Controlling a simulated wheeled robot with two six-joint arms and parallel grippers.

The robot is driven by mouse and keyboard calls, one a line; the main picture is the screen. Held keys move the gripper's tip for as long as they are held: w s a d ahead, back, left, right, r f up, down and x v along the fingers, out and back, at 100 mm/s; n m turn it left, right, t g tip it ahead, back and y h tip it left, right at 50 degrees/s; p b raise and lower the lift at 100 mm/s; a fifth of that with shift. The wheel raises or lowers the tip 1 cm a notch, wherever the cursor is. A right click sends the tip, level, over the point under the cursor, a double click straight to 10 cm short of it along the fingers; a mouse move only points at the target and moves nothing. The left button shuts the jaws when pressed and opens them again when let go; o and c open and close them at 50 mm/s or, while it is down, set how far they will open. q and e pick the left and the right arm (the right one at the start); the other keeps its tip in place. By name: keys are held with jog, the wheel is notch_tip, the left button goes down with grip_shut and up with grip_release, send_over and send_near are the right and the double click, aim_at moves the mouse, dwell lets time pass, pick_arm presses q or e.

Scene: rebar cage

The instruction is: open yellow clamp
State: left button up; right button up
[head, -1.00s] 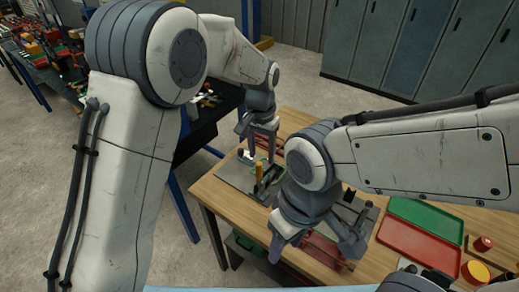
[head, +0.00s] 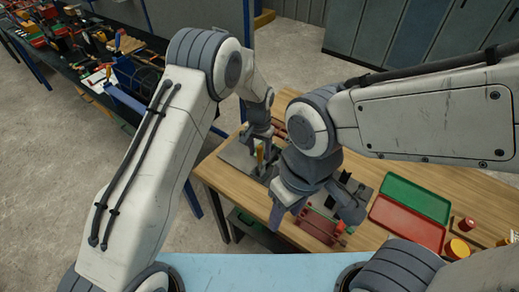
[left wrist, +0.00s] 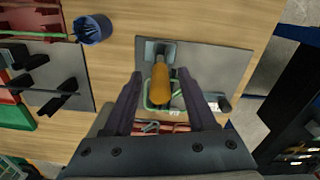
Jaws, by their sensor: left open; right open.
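The yellow clamp handle (left wrist: 160,85) stands on a grey metal plate (left wrist: 215,60) in the left wrist view, with a green wire loop around its lower end. In the head view the handle (head: 260,154) is small and partly hidden by my left gripper (head: 261,143). In the left wrist view my left gripper (left wrist: 160,88) is open, with one finger on each side of the handle and a gap on both sides. Whether the clamp is open or shut I cannot tell. My right gripper (head: 312,208) is open and empty above the table's near part.
A green tray (head: 415,199) and a red tray (head: 405,224) lie on the wooden table (head: 375,168) at the right. Dark red parts (head: 318,228) lie below my right gripper. A blue cup (left wrist: 92,28) shows in the left wrist view. Lockers (head: 420,35) stand behind.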

pick_arm(q)
jog(key=shift+f, duration=0.1)
grip_shut()
dwell(1.4)
